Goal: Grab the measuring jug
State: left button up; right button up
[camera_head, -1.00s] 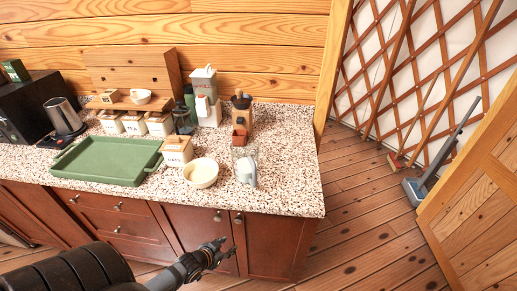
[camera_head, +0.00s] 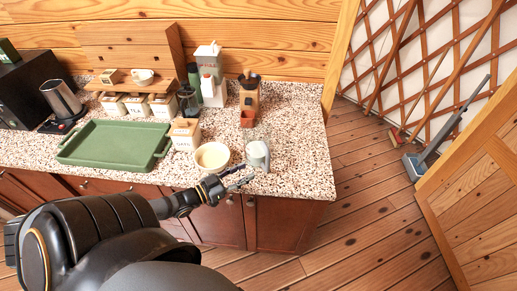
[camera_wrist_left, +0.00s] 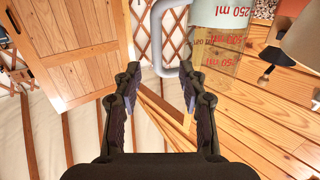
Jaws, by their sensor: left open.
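The measuring jug (camera_head: 258,154) is a clear vessel standing near the front edge of the speckled counter, right of a cream bowl. In the left wrist view the jug (camera_wrist_left: 218,42) shows red volume marks and a pale curved handle at upper centre. My left gripper (camera_head: 245,177) is open at the counter's front edge, just in front of the jug. In the left wrist view the open fingers (camera_wrist_left: 160,85) are spread with the handle's lower bend showing beyond and between their tips. No grasp is visible. My right gripper is out of view.
The cream bowl (camera_head: 212,156) stands close left of the jug. A green tray (camera_head: 110,148), a labelled canister (camera_head: 185,134) and a utensil holder (camera_head: 249,100) are farther off. The counter right of the jug is clear.

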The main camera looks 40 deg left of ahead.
aim_at(267, 161)
pick_arm(q)
jog(key=b+x, duration=0.2)
jog(key=x, duration=0.1)
jog(key=b+x, duration=0.2)
jog(key=x, duration=0.1)
jog(key=b+x, duration=0.2)
jog(key=x, duration=0.2)
jog(key=shift+s+d+r, duration=0.1)
jog(key=shift+d+r, duration=0.2)
jog(key=shift+r, duration=0.1)
jog(key=shift+w, duration=0.25)
jog(key=shift+r, duration=0.15)
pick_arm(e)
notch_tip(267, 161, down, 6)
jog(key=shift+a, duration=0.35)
pick_arm(q)
jog(key=shift+s, duration=0.1)
jog(key=shift+c, duration=1)
grip_shut()
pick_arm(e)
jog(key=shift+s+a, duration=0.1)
